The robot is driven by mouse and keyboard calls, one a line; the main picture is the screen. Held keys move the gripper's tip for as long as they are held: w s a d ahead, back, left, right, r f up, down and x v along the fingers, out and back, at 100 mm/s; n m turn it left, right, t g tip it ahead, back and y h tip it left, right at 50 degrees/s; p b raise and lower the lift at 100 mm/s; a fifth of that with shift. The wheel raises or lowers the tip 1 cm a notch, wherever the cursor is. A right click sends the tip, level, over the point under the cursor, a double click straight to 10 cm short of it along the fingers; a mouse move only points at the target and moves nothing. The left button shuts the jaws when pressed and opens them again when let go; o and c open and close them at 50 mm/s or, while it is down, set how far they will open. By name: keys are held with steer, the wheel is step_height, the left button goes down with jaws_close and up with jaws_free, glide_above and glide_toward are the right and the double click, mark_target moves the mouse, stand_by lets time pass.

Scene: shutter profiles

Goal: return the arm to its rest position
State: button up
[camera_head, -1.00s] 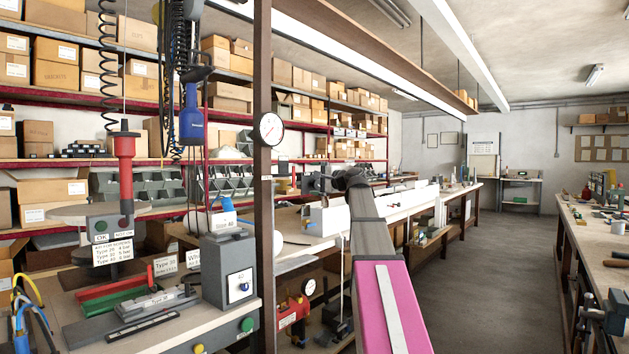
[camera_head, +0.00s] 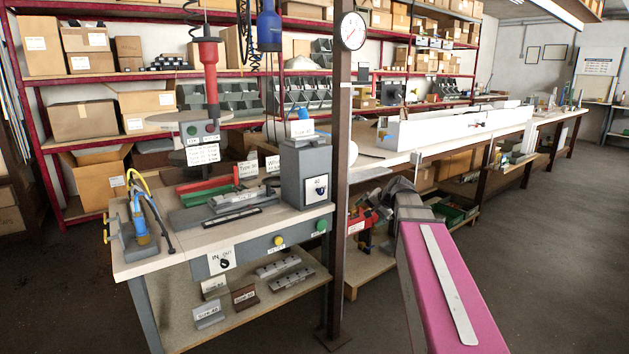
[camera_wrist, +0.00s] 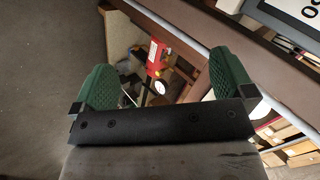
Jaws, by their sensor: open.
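My arm (camera_head: 447,285), with its pink link, reaches forward from the lower right of the head view, to the right of the workbench and its brown post. The far end of the arm is foreshortened there, so the jaws cannot be made out. In the wrist view my gripper (camera_wrist: 160,72) is open, with its two green ribbed finger pads wide apart. Nothing is held between them. Beyond the gap a red device (camera_wrist: 155,57) and a round dial (camera_wrist: 160,87) show, apart from the fingers.
The workbench (camera_head: 130,265) carries a grey box (camera_head: 305,172) and fixtures, with parts on its lower shelf. A brown post (camera_head: 341,200) with a gauge (camera_head: 352,31) stands close left of my arm. Bare floor (camera_head: 570,240) lies to the right.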

steer(key=s+a+f+n+g+h, duration=0.1)
steer(key=s+f+n+g+h, duration=0.4)
steer(key=s+f, duration=1.7)
step_height(320, 180, down, 2)
steer(key=shift+s+a+f+n+g+h, duration=0.2)
steer(key=shift+s+n+g+h, duration=0.25)
steer(key=shift+g, duration=0.35)
steer(key=shift+w, duration=0.1)
